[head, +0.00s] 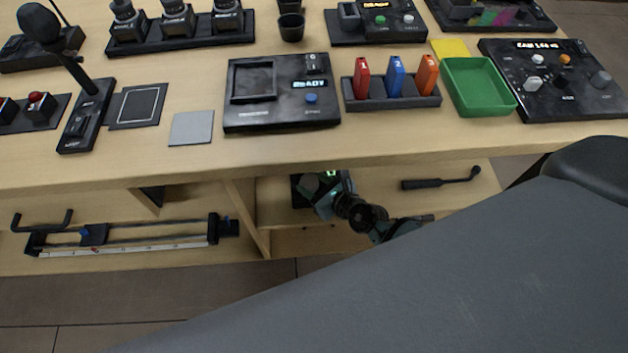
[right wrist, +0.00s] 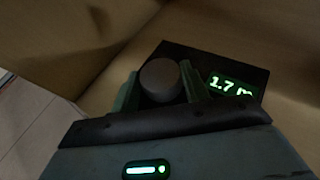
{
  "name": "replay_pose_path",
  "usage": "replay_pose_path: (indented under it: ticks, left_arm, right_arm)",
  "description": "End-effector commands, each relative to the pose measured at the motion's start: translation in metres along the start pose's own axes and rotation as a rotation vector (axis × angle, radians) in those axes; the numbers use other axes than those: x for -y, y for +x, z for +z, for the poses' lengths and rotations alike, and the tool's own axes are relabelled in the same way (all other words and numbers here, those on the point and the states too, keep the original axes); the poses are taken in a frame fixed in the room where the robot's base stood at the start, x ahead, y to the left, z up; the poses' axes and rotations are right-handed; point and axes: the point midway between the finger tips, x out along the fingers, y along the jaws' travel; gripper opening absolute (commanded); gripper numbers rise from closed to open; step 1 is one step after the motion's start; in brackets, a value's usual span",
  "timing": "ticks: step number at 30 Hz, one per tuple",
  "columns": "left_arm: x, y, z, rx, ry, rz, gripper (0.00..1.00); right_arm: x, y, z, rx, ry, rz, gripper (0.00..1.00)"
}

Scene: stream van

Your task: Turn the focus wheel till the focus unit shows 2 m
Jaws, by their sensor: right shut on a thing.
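The focus unit (right wrist: 255,68) is a small black box on the shelf under the table. Its green display (right wrist: 230,86) reads 1.7 m in the right wrist view. The focus wheel (right wrist: 160,80) is a round dark grey knob beside the display. My right gripper (right wrist: 162,88) is shut on the focus wheel, with one finger on each side of it. In the head view the right gripper (head: 318,190) reaches into the shelf and covers much of the focus unit (head: 298,190). My left gripper is not in view.
A black crank handle (head: 440,182) lies on the shelf to the right, and a slider rail (head: 130,243) lies to the left. The tabletop (head: 205,165) above has control panels, a rack (head: 398,101) of numbered pieces and a green tray (head: 480,108). A wooden divider (head: 245,215) stands left of my gripper.

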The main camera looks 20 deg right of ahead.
Motion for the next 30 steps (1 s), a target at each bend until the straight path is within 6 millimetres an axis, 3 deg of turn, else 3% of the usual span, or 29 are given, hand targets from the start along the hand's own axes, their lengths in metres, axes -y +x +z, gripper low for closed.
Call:
replay_pose_path:
  ticks: [7,8,13,23,30]
  left_arm:
    - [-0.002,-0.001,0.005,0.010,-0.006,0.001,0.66]
    - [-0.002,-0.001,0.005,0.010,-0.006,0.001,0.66]
    - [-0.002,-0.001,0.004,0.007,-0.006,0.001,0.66]
    - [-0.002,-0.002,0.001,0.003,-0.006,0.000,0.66]
    - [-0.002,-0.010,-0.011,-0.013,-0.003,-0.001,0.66]
  right_arm:
    - [0.000,0.000,0.000,0.001,-0.001,-0.002,0.22]
    - [0.000,0.000,0.000,0.001,-0.001,-0.002,0.46]
    - [0.000,0.000,0.000,0.001,-0.001,-0.001,0.67]
    - [0.000,-0.003,0.000,0.001,0.000,-0.001,0.67]
    - [0.001,-0.035,0.002,0.002,-0.001,-0.001,0.67]
